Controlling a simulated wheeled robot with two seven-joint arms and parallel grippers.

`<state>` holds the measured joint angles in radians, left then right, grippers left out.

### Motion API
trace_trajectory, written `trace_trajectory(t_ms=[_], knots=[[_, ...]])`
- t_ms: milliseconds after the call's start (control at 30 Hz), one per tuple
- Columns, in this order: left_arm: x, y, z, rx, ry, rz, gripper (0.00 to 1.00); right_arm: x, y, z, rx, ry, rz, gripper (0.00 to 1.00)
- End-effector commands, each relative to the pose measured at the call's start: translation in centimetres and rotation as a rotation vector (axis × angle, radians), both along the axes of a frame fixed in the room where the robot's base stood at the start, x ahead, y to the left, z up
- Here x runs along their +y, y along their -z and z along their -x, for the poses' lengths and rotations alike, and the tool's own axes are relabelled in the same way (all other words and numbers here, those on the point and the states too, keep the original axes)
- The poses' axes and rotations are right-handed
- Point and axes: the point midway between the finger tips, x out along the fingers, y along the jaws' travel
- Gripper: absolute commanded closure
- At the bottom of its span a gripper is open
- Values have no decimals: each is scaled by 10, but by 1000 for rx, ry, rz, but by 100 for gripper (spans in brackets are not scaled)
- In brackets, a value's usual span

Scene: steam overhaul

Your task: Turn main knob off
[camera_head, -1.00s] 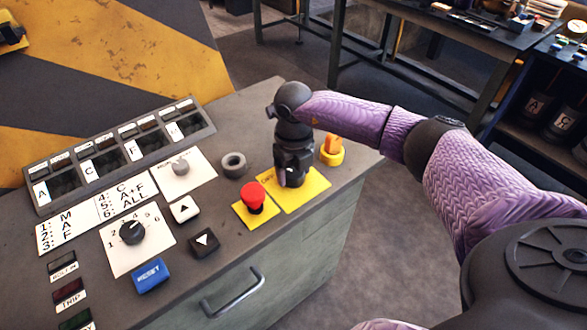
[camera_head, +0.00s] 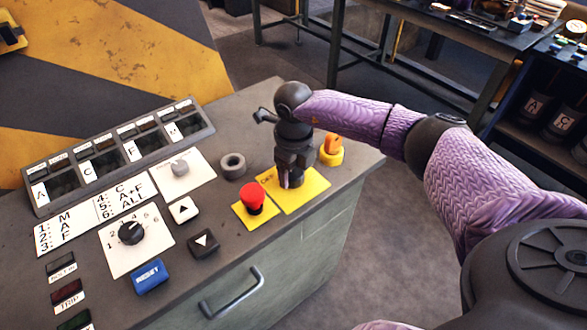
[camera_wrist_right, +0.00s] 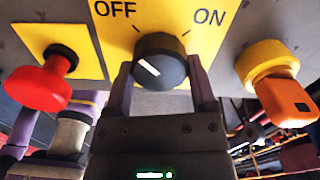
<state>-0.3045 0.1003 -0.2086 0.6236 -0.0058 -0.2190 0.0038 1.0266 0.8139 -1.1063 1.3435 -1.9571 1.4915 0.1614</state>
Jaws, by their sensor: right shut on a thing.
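The main knob (camera_wrist_right: 158,62) is a round black dial with a white mark, on a yellow plate (camera_wrist_right: 218,30) lettered OFF at left and ON at right in the right wrist view. Its white mark slants from upper left to lower right, its upper end towards the OFF side. My right gripper (camera_wrist_right: 162,78) is shut on the knob, one finger on each side. In the head view my right gripper (camera_head: 291,182) points down over the yellow plate (camera_head: 315,190) and mostly hides the knob. My left gripper is not in view.
A red mushroom button (camera_head: 253,197) stands just left of the plate. A yellow-orange switch (camera_head: 332,148) stands on its right. A grey ring (camera_head: 233,165), a blue RESET button (camera_head: 149,276) and a numbered dial (camera_head: 131,233) are further left on the panel.

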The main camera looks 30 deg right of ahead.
Motion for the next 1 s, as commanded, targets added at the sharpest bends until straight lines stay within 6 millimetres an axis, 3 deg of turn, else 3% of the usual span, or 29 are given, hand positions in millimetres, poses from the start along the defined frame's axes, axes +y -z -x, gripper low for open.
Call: trace_trajectory(t_ms=[67, 100, 233, 500, 800, 1000], knots=[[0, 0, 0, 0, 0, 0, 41, 0, -1, 0, -2, -2, 0, 87], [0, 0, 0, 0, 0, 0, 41, 0, -1, 0, -2, -2, 0, 26], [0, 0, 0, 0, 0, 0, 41, 0, 0, 0, -1, -1, 1, 0], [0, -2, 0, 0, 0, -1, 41, 0, -6, -1, -2, 0, 0, 0], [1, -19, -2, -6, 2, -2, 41, 0, -79, -1, -5, -1, 0, 0], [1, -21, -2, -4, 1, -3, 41, 0, -100, 0, -1, -1, 1, 0]])
